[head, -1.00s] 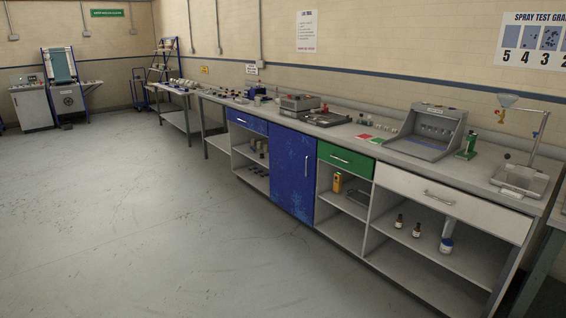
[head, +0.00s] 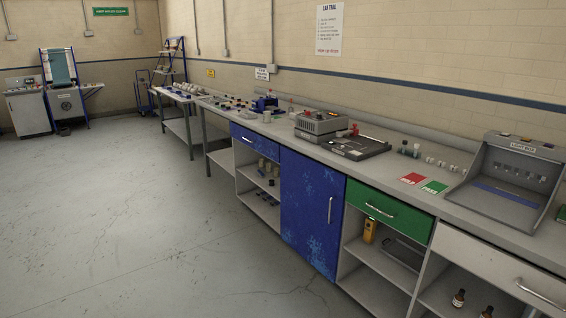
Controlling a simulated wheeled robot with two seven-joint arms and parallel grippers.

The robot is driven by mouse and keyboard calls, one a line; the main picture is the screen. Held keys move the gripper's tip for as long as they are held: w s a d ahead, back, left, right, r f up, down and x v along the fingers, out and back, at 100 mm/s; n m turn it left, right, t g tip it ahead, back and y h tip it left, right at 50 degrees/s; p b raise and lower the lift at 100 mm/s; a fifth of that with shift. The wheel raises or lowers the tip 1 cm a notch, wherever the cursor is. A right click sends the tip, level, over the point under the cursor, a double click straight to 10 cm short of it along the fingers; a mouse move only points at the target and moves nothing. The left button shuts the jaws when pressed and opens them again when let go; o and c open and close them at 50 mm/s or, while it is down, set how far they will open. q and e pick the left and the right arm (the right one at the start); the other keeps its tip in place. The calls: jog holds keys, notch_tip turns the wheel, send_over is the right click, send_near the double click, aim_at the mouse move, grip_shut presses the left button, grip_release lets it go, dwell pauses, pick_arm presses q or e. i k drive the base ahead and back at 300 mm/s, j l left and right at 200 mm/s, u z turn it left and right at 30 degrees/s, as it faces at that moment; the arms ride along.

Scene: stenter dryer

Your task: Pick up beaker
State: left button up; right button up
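I cannot surely pick out a beaker; the small items at the far end of the long bench (head: 395,188) are too small to tell apart. They lie around a blue device (head: 265,103) on the bench top. Neither of my grippers is in view.
On the bench stand a grey boxy instrument (head: 320,125), a dark flat tray device (head: 354,146), red (head: 413,179) and green (head: 434,187) cards and a light box (head: 508,180). A blue cabinet door (head: 311,205) is shut. The floor (head: 130,220) at left is clear.

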aim_at(266, 114)
jog(key=i, duration=0.7)
jog(key=i+u, duration=0.1)
jog(key=i, duration=0.65)
jog(key=i+l, duration=0.15)
jog(key=i, duration=0.55)
jog(key=i+l+u, duration=0.15)
jog(key=i, duration=0.55)
